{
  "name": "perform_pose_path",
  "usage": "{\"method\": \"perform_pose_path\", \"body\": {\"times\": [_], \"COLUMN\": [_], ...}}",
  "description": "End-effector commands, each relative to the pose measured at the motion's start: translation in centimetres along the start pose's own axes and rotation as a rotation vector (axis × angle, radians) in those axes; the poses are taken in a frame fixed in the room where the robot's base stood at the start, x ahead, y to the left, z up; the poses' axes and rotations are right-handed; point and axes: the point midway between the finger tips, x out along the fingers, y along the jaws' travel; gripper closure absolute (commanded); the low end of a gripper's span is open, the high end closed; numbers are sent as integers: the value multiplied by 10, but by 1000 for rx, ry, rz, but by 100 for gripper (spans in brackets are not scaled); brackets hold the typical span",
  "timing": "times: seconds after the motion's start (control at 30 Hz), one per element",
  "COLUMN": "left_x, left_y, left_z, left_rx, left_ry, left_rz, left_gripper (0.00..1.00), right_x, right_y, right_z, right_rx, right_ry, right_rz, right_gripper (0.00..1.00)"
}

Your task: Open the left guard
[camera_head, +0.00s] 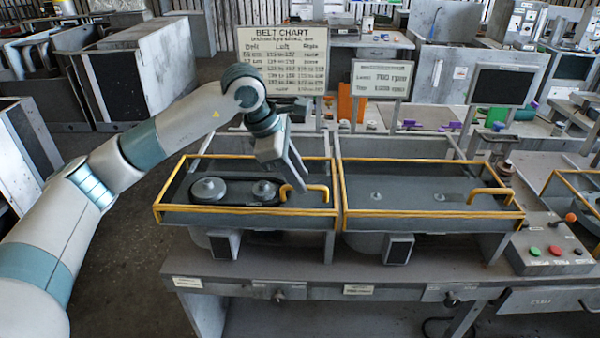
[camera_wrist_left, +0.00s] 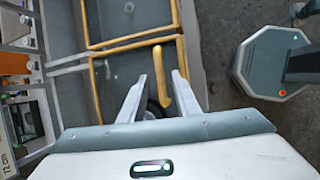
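The left guard (camera_head: 240,209) is a yellow-framed cover lying flat and closed over the left bay of the bench. Two grey pulleys (camera_head: 208,187) and a dark belt show inside it. Its yellow handle (camera_head: 318,188) is near the right end. My left gripper (camera_head: 297,178) points down at the handle. In the left wrist view, the fingers of my left gripper (camera_wrist_left: 160,78) are apart, with the yellow handle (camera_wrist_left: 158,72) appearing between them and no finger clearly touching it. My right gripper is not in view.
A similar yellow-framed guard with its own handle (camera_head: 492,193) adjoins on the right. A control box (camera_head: 548,246) with coloured buttons and a lever stands at the bench's right. A belt chart board (camera_head: 284,60) and a smaller sign (camera_head: 382,78) stand behind.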

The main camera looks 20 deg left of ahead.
Motion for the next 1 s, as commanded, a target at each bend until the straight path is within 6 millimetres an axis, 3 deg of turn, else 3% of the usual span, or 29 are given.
{"method": "perform_pose_path", "body": {"times": [0.2,0.47,0.5,0.6,0.63,1.0], "left_x": [12,13,13,13,12,15], "left_y": [0,0,0,0,0,6], "left_z": [0,0,0,0,0,-1], "left_rx": [-1,0,0,0,0,0], "left_ry": [0,0,0,0,0,-1], "left_rz": [0,0,0,0,0,1], "left_gripper": [71,71,73,97,100,100], "right_x": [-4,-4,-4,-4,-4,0], "right_y": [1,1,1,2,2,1], "right_z": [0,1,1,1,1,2], "right_rx": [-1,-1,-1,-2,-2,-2], "right_ry": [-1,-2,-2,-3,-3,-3], "right_rz": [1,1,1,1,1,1], "right_gripper": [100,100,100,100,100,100]}}
